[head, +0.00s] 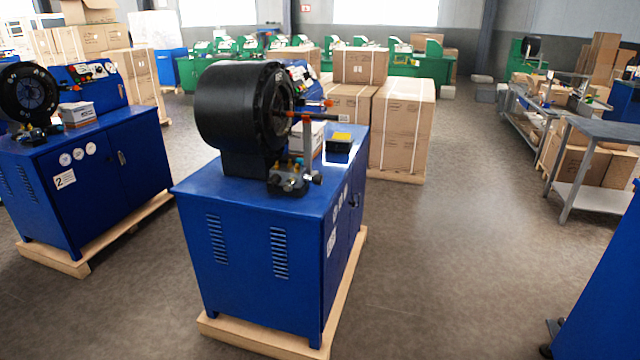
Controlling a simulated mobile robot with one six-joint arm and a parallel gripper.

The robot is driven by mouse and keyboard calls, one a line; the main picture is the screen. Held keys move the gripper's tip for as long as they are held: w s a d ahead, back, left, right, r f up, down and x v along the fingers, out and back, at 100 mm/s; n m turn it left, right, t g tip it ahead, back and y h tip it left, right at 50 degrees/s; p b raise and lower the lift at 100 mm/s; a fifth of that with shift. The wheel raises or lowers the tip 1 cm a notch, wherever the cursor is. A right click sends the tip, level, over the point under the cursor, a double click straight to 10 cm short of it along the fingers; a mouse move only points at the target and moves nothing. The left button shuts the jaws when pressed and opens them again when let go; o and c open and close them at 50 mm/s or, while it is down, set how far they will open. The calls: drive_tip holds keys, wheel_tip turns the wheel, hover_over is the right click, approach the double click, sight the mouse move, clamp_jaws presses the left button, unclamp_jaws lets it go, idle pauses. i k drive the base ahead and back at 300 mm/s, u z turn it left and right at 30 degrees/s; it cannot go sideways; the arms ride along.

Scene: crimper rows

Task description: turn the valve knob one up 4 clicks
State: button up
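A blue cabinet machine (265,250) with a large black crimper head (240,110) stands in the middle of the head view. A small dark valve block (288,182) with brass-coloured fittings sits on the cabinet top in front of the crimper head. A dark round knob-like part (317,179) shows at its right end; its setting is too small to read. Another such machine (85,180), labelled 2, stands at the left with a similar valve block (38,133). I cannot tell which knob is number one. My gripper is not in view.
Both machines stand on wooden pallets (265,345). Stacked cardboard boxes (402,125) are behind the middle machine. A grey table (605,130) stands at the right, and a blue surface (605,285) fills the lower right edge. The floor (450,240) between is clear.

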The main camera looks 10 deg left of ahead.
sight(317, 179)
drive_tip(key=k, duration=1.25)
drive_tip(key=z, duration=0.35)
drive_tip(key=i, duration=1.65)
drive_tip(key=u, duration=0.75)
drive_tip(key=i, duration=0.6)
drive_tip(key=u, duration=0.45)
